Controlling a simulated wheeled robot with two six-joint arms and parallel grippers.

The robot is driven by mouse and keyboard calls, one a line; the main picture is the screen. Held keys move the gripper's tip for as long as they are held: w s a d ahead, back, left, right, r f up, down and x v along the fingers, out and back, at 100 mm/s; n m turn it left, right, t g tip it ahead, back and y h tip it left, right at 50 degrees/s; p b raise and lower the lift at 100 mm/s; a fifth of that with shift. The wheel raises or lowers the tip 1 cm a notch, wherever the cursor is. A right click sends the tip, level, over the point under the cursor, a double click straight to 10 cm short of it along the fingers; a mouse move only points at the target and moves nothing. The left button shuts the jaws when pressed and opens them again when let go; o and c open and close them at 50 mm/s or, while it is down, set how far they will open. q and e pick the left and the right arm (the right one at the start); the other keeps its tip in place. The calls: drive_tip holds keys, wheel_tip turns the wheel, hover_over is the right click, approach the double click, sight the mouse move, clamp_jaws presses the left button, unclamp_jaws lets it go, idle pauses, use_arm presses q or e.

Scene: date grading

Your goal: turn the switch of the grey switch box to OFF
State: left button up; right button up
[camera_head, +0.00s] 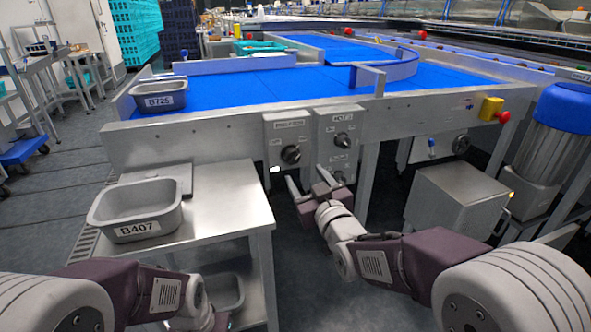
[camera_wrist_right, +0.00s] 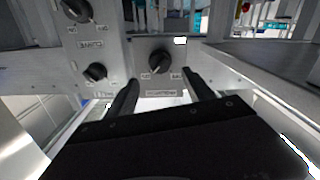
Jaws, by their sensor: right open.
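A grey switch box (camera_head: 288,132) with one black rotary knob (camera_head: 290,155) is fixed to the conveyor's side. In the right wrist view the same knob (camera_wrist_right: 160,61) shows upside down, its grip slanted between two small labels I cannot read. Beside it is a taller grey box (camera_head: 339,125) with two knobs. My right gripper (camera_head: 308,179) is open and empty, just below and in front of the single-knob box. In the wrist view its fingers (camera_wrist_right: 161,92) stand apart on either side of that knob, short of it.
A steel table (camera_head: 226,205) at the left carries a grey bin marked B407 (camera_head: 137,230). Another bin marked B725 (camera_head: 158,104) stands on the conveyor's edge. A yellow and red emergency button (camera_head: 491,108) and a steel cabinet (camera_head: 455,205) are at the right.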

sight(295, 161)
drive_tip(key=b+x, duration=0.1)
drive_tip(key=x, duration=0.2)
drive_tip(key=b+x, duration=0.1)
drive_tip(key=x, duration=0.3)
drive_tip(key=shift+f, duration=0.25)
drive_tip(key=shift+w+a+r, duration=0.1)
drive_tip(key=shift+w+a, duration=0.05)
drive_tip(key=shift+w, duration=0.4)
drive_tip(key=shift+c, duration=0.3)
clamp_jaws()
